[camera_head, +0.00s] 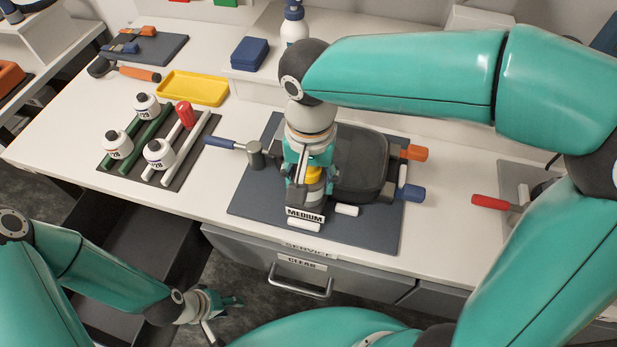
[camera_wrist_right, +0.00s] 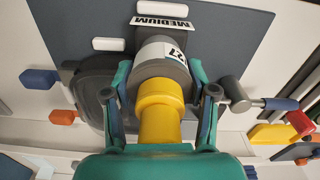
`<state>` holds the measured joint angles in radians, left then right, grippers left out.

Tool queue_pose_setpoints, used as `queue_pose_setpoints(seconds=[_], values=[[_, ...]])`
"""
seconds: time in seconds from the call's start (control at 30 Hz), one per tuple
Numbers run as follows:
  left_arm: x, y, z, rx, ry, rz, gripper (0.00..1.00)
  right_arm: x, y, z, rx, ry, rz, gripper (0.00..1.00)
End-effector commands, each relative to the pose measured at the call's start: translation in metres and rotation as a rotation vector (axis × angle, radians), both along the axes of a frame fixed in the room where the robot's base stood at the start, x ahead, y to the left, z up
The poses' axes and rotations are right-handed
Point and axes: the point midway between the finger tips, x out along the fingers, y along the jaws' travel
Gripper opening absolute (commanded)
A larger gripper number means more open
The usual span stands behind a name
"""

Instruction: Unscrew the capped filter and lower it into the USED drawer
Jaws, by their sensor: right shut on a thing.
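The capped filter, a grey cylinder with a white label and a yellow cap, sits at the device on the dark mat in the head view (camera_head: 315,192). In the right wrist view its label reads 27 (camera_wrist_right: 163,62), and its yellow cap (camera_wrist_right: 160,105) faces my wrist. My right gripper (camera_head: 303,186) comes down from above with its fingers closed on both sides of the filter. An open dark drawer (camera_head: 150,232) is at the lower left; no label on it can be read. My left gripper (camera_head: 222,312) is open and empty, low in front of the bench, right of that drawer.
A MEDIUM sign (camera_head: 305,215) stands in front of the filter. A rack (camera_head: 185,165) with several white bottles and a yellow tray (camera_head: 193,88) are on the left bench. A drawer labelled CLEAN (camera_head: 275,262) is shut below.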

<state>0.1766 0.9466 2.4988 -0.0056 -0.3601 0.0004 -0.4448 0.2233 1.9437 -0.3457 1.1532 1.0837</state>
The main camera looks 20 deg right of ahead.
Motion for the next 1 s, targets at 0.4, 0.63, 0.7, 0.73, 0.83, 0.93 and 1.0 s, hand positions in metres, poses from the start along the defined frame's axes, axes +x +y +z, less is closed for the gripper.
queue_pose_setpoints(seconds=[0.4, 0.63, 0.7, 0.73, 0.83, 0.93, 1.0], values=[[0.000, 0.000, 0.019, 0.000, 0.000, 0.000, 0.40, 0.000, 0.000, 0.002, 0.000, 0.002, 0.663, 0.15], [0.000, 0.000, 0.025, 0.000, 0.000, 0.000, 0.40, 0.000, 0.000, 0.001, 0.000, 0.002, 0.940, 0.15], [0.000, 0.000, 0.025, 0.000, 0.000, 0.000, 0.40, 0.000, 0.000, 0.000, 0.000, 0.002, 0.969, 0.15], [0.000, 0.000, 0.025, 0.000, 0.000, 0.000, 0.40, 0.000, 0.000, 0.000, 0.001, 0.002, 0.974, 0.15], [0.000, 0.000, 0.025, 0.000, 0.000, 0.000, 0.40, 0.000, 0.000, 0.000, 0.001, 0.002, 0.976, 0.15], [0.000, 0.000, 0.025, 0.000, 0.000, 0.000, 0.40, 0.000, 0.000, 0.000, 0.001, 0.002, 0.974, 0.59], [0.000, 0.000, 0.025, 0.000, 0.000, 0.000, 0.40, 0.000, 0.000, 0.000, 0.001, 0.002, 0.974, 0.70]])
